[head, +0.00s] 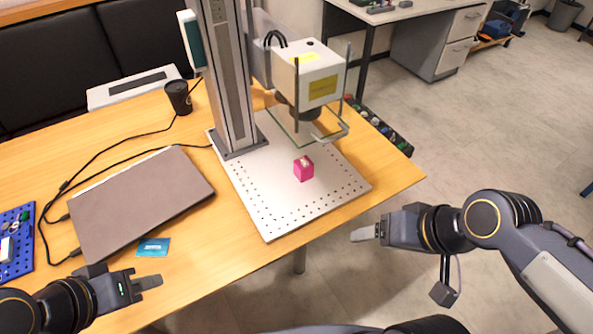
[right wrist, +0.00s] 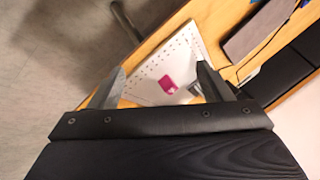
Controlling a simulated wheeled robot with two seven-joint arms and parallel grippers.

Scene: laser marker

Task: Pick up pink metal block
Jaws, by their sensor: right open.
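The pink metal block (head: 304,170) is a small cube with a pale top detail. It sits on the perforated metal plate (head: 265,205) under the laser marker head (head: 310,75). It also shows in the right wrist view (right wrist: 168,85), between the two fingers but farther off. My right gripper (head: 365,234) is off the table's right edge, apart from the block; its fingers are spread and empty in the right wrist view (right wrist: 160,80).
The marker's column (head: 228,80) rises behind the plate, and its head and clear guard overhang the area near the block. A closed laptop (head: 140,200), a blue card (head: 153,247), a black cup (head: 179,97) and cables lie to the left. The plate's front is clear.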

